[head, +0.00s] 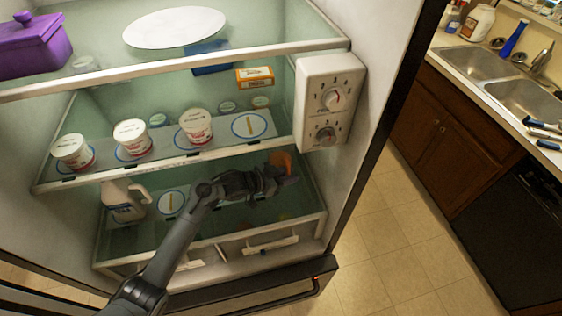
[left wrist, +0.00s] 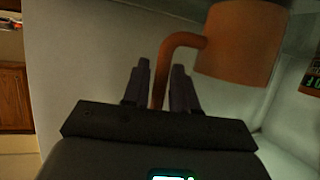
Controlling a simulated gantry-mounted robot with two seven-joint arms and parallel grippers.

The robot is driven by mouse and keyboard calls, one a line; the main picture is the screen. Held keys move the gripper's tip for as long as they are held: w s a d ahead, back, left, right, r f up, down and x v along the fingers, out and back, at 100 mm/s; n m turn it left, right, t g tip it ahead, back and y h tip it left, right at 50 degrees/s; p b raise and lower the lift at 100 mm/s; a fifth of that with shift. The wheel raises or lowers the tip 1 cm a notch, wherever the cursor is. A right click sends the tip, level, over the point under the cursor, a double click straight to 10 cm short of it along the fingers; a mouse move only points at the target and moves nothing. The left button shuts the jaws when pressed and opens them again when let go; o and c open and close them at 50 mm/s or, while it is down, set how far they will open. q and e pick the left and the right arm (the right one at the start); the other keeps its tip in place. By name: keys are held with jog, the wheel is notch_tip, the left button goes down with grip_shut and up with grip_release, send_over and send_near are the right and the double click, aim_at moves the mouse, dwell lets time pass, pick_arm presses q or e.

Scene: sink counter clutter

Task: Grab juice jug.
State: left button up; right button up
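The juice jug is orange; part of its body and its bent handle fill the upper right of the left wrist view (left wrist: 238,45). In the head view a small part of it shows as an orange patch (head: 284,160) on the lower fridge shelf, mostly hidden by my gripper. My left gripper (head: 288,176) reaches into this shelf. My right gripper is not in view.
A white jug (head: 124,201) stands at the left of the same shelf. Several white tubs (head: 196,126) stand on the shelf above, close over my arm. A control box (head: 331,100) hangs on the fridge's right side. Drawers (head: 262,248) lie below. The floor (head: 390,240) is clear.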

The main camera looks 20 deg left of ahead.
pick_arm(q)
grip_shut()
jog(key=shift+r, duration=0.25)
dwell(0.6)
